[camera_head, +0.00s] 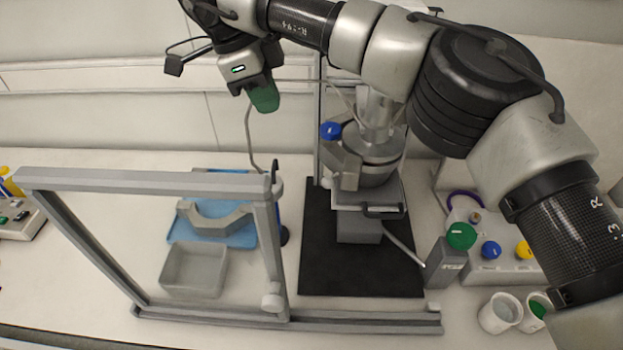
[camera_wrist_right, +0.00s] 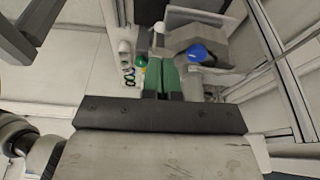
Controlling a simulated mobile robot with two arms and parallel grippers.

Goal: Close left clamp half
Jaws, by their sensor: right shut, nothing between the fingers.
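The reactor (camera_head: 377,140) stands on a stand over a black mat. A grey clamp half (camera_head: 345,165) with a blue knob (camera_head: 330,130) sits at its left side; I cannot tell whether it touches the vessel all along. In the right wrist view the blue knob (camera_wrist_right: 197,52) shows just beyond and right of the fingertips. Another grey clamp half (camera_head: 215,218) lies on a blue tray (camera_head: 243,236). My right gripper (camera_head: 264,98), with green fingers, is shut and empty, up and left of the reactor. It also shows in the right wrist view (camera_wrist_right: 162,72). My left gripper is not in view.
A control box with coloured knobs (camera_head: 490,262) and white cups (camera_head: 500,313) are at right. My right arm passes above the reactor. The black mat (camera_head: 330,270) is mostly bare in front.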

